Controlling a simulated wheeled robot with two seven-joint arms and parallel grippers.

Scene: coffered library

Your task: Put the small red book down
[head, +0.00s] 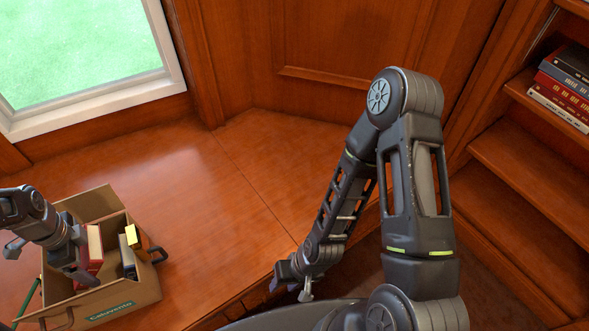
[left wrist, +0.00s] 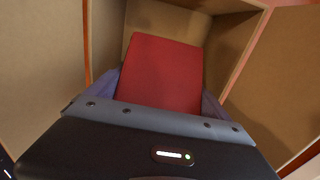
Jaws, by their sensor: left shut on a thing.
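The small red book (head: 95,246) is upright inside a cardboard box (head: 130,294) on the wooden surface at the lower left. My left gripper (head: 82,268) reaches into the box and is shut on the book. In the left wrist view the red book (left wrist: 162,72) stands between the two bluish fingers, with cardboard walls around it. Whether its lower edge touches the box floor is hidden. My right gripper (head: 291,287) is empty by the front edge of the surface, its fingers apart.
A dark book (head: 127,258) and a yellow item (head: 132,236) are in the box, right of the red book. The wooden surface (head: 200,190) is clear right of the box. Shelves with several books (head: 562,85) stand at the far right. A window (head: 80,50) is at the upper left.

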